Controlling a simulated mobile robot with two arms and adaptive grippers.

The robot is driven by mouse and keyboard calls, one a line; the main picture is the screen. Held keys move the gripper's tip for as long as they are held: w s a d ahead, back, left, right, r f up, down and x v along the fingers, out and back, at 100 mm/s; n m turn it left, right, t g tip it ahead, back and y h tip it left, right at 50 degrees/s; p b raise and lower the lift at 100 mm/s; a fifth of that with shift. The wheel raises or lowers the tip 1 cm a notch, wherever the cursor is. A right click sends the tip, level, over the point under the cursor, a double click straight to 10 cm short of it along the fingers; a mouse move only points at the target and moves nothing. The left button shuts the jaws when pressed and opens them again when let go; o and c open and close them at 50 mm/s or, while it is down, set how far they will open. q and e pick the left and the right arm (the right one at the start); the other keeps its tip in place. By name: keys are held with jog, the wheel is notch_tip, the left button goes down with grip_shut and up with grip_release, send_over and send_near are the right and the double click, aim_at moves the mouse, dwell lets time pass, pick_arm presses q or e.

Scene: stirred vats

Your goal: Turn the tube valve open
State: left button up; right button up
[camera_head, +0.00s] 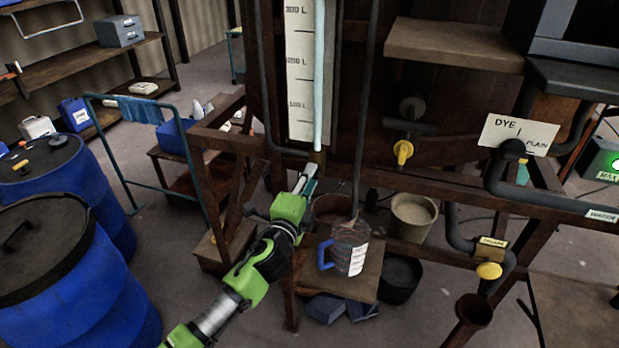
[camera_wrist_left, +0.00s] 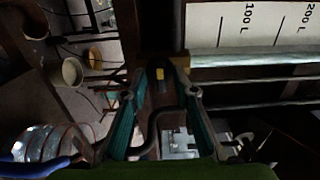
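The sight tube (camera_head: 319,75) is a pale upright tube in front of a white litre scale (camera_head: 300,95). A small brass fitting (camera_head: 317,157) sits at its lower end. In the left wrist view the tube (camera_wrist_left: 250,60) lies sideways, and a small yellow-tipped part (camera_wrist_left: 160,74), apparently the tube valve's handle, shows between my fingertips. My left gripper (camera_head: 308,178) is just below the fitting; in the left wrist view its two fingers (camera_wrist_left: 162,85) stand apart around the yellow-tipped part. Contact cannot be told. In the head view the gripper hides the handle. My right gripper is not in view.
A clear jug (camera_head: 350,250) with a blue handle stands on a wooden stool (camera_head: 362,280) below the tube. A beige bucket (camera_head: 413,215) is right of it. Yellow-handled valves (camera_head: 403,150) and pipes are farther right. Blue drums (camera_head: 75,275) stand at left.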

pick_arm(q)
jog(key=shift+w, duration=0.1)
jog(key=shift+c, duration=0.4)
grip_shut()
jog(key=shift+n, duration=0.4)
jog(key=n+b, duration=0.1)
jog(key=n, duration=1.6)
